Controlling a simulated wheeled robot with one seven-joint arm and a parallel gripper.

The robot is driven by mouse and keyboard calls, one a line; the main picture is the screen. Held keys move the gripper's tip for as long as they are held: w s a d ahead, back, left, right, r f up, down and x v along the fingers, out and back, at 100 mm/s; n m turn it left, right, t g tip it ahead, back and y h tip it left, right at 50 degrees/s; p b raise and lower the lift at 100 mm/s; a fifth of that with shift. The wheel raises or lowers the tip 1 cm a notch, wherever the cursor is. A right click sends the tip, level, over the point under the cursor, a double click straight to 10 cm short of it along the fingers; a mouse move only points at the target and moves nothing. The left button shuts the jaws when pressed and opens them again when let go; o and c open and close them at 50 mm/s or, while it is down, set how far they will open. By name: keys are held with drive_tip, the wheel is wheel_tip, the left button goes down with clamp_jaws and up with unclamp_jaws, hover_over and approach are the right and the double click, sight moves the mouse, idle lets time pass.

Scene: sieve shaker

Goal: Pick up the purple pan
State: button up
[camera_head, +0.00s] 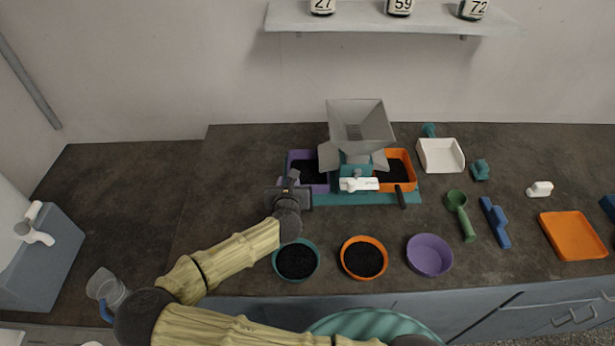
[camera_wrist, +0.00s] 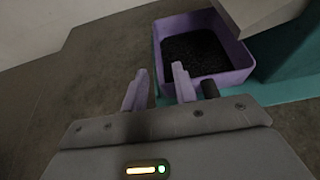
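The purple pan (camera_head: 291,163) is a rectangular tray of dark grains. It sits on the teal base (camera_head: 345,198), on the left side under the grey hopper (camera_head: 361,122). It also shows in the wrist view (camera_wrist: 228,81), beyond the fingers and toward the upper right. My gripper (camera_head: 293,182) is at the pan's near left side in the head view and hides part of it. In the wrist view its two fingers (camera_wrist: 160,72) are apart with nothing between them. The right finger appears close to the pan's near wall; I cannot tell whether they touch.
An orange pan (camera_head: 411,172) of dark grains is on the hopper's right. A teal bowl (camera_head: 296,278), an orange bowl (camera_head: 364,277) and a purple bowl (camera_head: 429,255) line the front edge. Scoops and brushes lie right.

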sight(309, 182)
drive_tip(key=shift+a+p+x, duration=0.2)
drive_tip(key=shift+p+x, duration=0.4)
drive_tip(key=shift+x, duration=1.85)
drive_tip(key=shift+w, duration=0.1)
drive_tip(key=shift+r, duration=0.1)
clamp_jaws()
